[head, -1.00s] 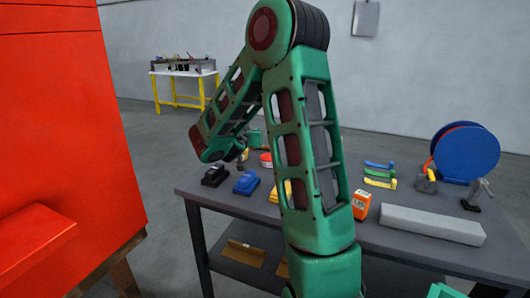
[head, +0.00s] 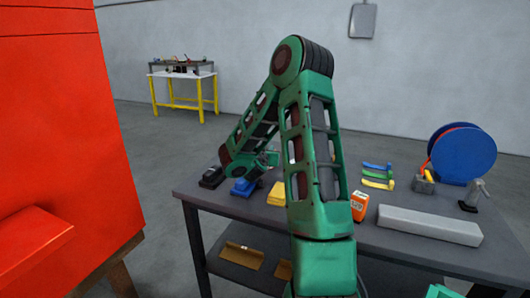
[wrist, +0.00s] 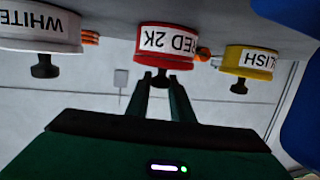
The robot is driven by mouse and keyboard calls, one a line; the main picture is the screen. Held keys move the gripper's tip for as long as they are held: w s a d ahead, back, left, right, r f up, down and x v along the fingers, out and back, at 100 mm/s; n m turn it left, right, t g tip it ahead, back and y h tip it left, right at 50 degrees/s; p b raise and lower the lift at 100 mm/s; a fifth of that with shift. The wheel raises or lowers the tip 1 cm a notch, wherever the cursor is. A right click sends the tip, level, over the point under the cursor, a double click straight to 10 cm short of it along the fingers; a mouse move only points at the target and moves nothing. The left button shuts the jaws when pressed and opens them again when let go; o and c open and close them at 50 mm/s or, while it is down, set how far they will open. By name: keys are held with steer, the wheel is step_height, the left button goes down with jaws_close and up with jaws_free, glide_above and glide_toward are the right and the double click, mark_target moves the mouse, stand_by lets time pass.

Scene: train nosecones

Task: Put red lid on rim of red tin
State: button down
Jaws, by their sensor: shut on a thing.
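In the wrist view, which is upside down, the red tin (wrist: 165,38) has a white label reading "RED 2K", partly cropped. The red lid (wrist: 168,64) shows at the label's edge, with a dark knob (wrist: 159,82). My gripper (wrist: 161,77) is shut on this knob, one finger on each side. The lid looks in line with the tin and close against it. I cannot tell whether it is seated on the rim. In the head view my arm hides the tin and the lid.
A white tin (wrist: 40,28) and a yellow tin (wrist: 250,57), each with a dark knob, flank the red tin. The table (head: 330,240) also bears a blue block (head: 243,187), an orange box (head: 359,206), a grey bar (head: 430,225) and a blue reel (head: 463,155).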

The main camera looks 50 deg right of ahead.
steer(key=shift+f, duration=0.1)
steer(key=c, duration=1.6)
jaws_free()
steer(key=shift+o, duration=0.2)
steer(key=v, duration=1.2)
steer(key=shift+w, duration=0.1)
steer(key=s+g+y, duration=0.1)
steer(key=s+g, duration=0.1)
steer(key=s, duration=0.3)
steer(key=s+m+g+y, duration=0.1)
steer(key=s+g, duration=0.2)
steer(key=s, duration=0.3)
steer(key=s+a+m+g, duration=0.1)
steer(key=s+g, duration=0.1)
steer(key=s, duration=0.3)
steer(key=shift+s+f+y, duration=0.25)
steer(key=shift+f+y, duration=0.05)
steer(key=shift+y, duration=0.1)
steer(key=s+a+n+g+y, duration=0.1)
steer(key=s+a+n+y, duration=0.2)
steer(key=a, duration=0.7)
steer(key=s+a+n+y, duration=0.3)
steer(key=s+a+y, duration=0.4)
steer(key=s+a, duration=0.3)
steer(key=shift+s+r+n+g, duration=0.15)
steer(key=shift+s+n+g, duration=0.25)
steer(key=shift+s, duration=0.05)
steer(key=shift+a, duration=0.1)
